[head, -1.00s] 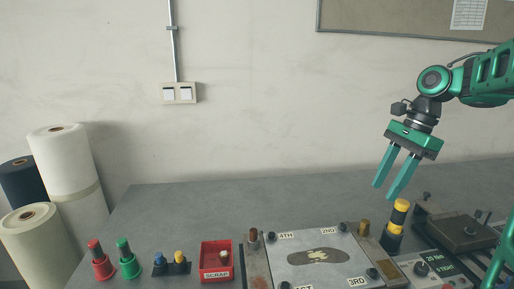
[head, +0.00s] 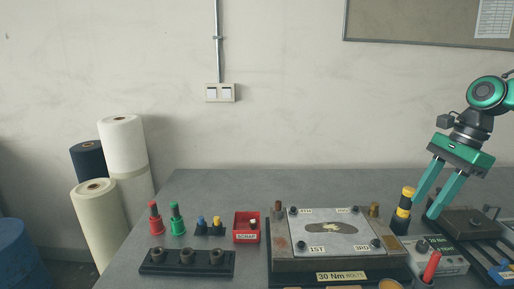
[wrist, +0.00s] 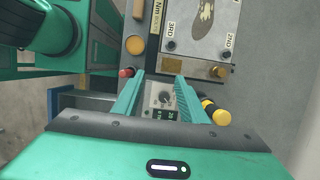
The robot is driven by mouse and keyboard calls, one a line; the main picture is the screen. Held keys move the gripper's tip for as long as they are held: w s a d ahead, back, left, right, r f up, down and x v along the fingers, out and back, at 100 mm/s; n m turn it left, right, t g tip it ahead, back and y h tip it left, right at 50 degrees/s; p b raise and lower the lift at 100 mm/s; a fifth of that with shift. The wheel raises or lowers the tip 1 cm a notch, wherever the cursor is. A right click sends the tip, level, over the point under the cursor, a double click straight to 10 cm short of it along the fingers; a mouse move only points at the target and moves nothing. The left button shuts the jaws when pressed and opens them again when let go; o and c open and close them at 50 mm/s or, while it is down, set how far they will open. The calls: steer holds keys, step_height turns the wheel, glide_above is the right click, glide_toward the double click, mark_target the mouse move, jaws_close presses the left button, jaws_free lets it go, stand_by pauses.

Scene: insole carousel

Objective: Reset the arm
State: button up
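My gripper (head: 432,207) is at the right of the head view, above the right end of the bench. Its two teal fingers are apart with nothing between them, so it is open and empty. In the wrist view my gripper (wrist: 172,82) points down over the control box (wrist: 163,102), whose dial and display show between the fingers. A black-and-yellow cylinder (head: 401,213) stands just left of the fingers in the head view, and it also shows beside a finger in the wrist view (wrist: 214,112).
A plate fixture (head: 323,251) with corner bolts sits left of my gripper. A red SCRAP bin (head: 246,237), red (head: 155,220) and green (head: 178,220) tools and a black socket rack (head: 187,264) stand further left. A dark device (head: 462,222) is behind the fingers. The bench's back is clear.

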steer(key=s+f+n+h, duration=0.1)
steer(key=s+f+n, duration=0.4)
steer(key=s, duration=0.5)
steer(key=s+f+n+h, duration=0.2)
steer(key=s+f+n, duration=0.4)
steer(key=s, duration=0.5)
steer(key=shift+s+d+f+n, duration=0.3)
steer(key=shift+d, duration=0.05)
